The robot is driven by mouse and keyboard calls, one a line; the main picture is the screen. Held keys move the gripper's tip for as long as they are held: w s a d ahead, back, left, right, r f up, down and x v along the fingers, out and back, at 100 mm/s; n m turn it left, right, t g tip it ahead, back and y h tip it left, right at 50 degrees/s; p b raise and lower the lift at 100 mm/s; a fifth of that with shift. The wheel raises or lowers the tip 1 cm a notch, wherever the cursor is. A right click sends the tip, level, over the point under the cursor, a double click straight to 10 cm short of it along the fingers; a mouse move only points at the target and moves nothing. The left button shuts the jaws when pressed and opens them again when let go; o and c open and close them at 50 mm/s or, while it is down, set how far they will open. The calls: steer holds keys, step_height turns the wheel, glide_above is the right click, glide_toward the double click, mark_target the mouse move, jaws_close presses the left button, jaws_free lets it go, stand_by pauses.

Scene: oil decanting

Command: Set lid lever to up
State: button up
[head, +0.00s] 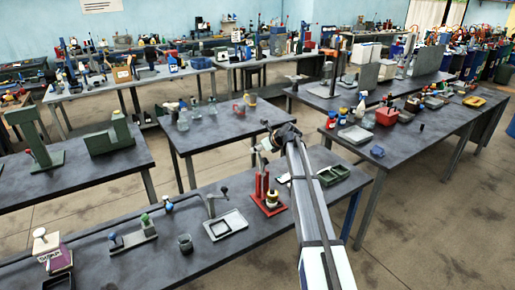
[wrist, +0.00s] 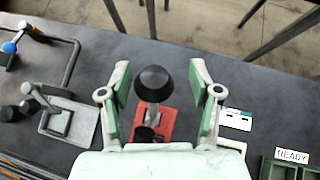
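My gripper (wrist: 160,75) is open, with its two green-padded fingers apart in the wrist view. A round black knob (wrist: 152,82) on a grey stem shows between the fingers, with space on both sides. Below it is a red base (wrist: 155,124). In the head view, my gripper (head: 279,138) is above and behind a red stand (head: 265,193) with upright red posts on the front bench. No part is labelled as the lid lever; I cannot tell for certain whether the black knob belongs to it, or its position.
A lever with a dark knob (head: 224,190) stands by a light square tray (head: 226,225), left of the red stand. A green tray (head: 333,175) is to the right. In the wrist view, a READY sign (wrist: 292,156) and a white card (wrist: 237,119) lie right of my gripper.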

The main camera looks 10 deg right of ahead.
steer(key=shift+s+a+r, duration=0.1)
steer(key=shift+a, duration=0.05)
steer(key=shift+s+d+r, duration=0.25)
steer(key=shift+s+r, duration=0.1)
steer(key=shift+s, duration=0.05)
steer(key=v, duration=1)
steer(key=shift+d+r, duration=0.25)
steer(key=shift+d, duration=0.05)
steer(key=shift+s, duration=0.15)
